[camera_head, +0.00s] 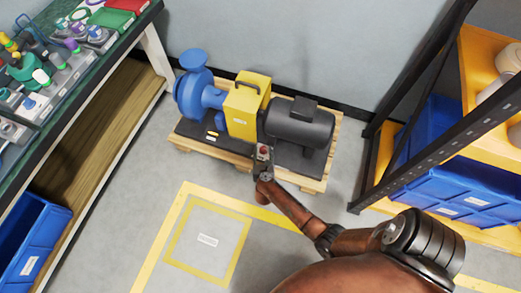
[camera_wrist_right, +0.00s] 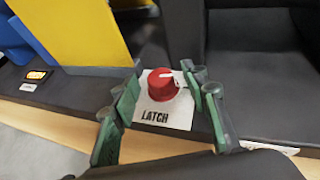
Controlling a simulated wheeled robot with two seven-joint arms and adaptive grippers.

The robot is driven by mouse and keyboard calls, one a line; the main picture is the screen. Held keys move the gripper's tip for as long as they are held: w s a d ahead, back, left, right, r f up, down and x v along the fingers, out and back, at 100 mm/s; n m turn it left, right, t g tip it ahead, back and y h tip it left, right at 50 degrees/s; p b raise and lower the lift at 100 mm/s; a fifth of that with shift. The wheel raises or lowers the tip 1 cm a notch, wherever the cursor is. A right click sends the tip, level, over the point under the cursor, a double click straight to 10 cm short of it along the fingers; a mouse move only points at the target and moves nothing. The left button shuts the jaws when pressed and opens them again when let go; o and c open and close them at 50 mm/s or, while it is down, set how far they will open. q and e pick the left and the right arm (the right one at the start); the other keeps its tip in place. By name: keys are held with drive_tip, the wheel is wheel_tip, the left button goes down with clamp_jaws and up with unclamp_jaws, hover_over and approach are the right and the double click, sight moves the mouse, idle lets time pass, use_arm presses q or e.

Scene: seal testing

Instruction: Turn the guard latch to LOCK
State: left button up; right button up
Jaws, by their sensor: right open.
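The guard latch (camera_wrist_right: 163,84) is a red round knob with a white pointer on a white plate marked LATCH, seen in the right wrist view. Its pointer points to the right. My right gripper (camera_wrist_right: 165,100) is open, with its green-padded fingers on either side of the knob; I cannot tell whether they touch it. In the head view the right gripper (camera_head: 263,158) is at the front edge of the pump unit, below the yellow guard (camera_head: 245,104). The latch is small there. My left gripper is not in view.
The blue pump (camera_head: 192,95) and dark motor (camera_head: 300,122) stand on a wooden pallet (camera_head: 312,184). A cluttered bench (camera_head: 150,40) is at left, and a shelf rack with blue bins (camera_head: 455,195) at right. The floor in front is clear, with yellow markings.

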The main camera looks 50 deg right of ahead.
drive_tip(key=shift+w+d+f, duration=0.1)
drive_tip(key=shift+w+d, duration=0.1)
drive_tip(key=shift+w, duration=0.05)
drive_tip(key=shift+c, duration=0.2)
clamp_jaws()
idle(0.3)
